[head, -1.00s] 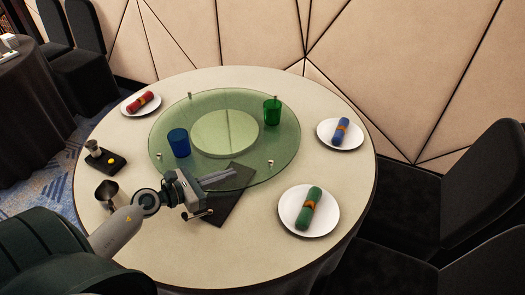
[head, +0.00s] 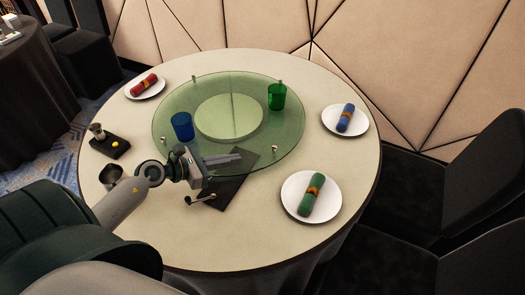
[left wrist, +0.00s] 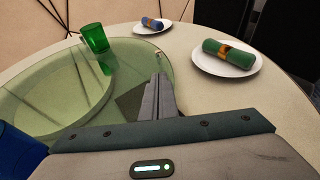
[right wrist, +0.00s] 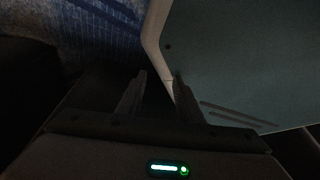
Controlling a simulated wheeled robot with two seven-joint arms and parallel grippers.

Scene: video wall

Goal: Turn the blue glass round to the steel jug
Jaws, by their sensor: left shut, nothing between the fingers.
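The blue glass (head: 182,126) stands upright on the left part of the round green-glass turntable (head: 285,135). It also shows cut off at the left edge of the left wrist view (left wrist: 18,150). The steel jug (head: 112,176) stands on the table at the near left, off the turntable and partly behind my left arm. My left gripper (head: 240,157) is shut and empty, at the turntable's near edge, right of the blue glass and apart from it. Its closed fingers show in the left wrist view (left wrist: 162,95). My right gripper (right wrist: 158,82) is open and empty, in a dark space away from the tabletop items.
A green glass (head: 277,97) stands at the turntable's far right. Small pegs, one at the near right (head: 275,149), rise at its rim. A dark mat (head: 228,191) lies beneath my left gripper. Plates with rolled napkins and a black tray (head: 110,148) surround the turntable.

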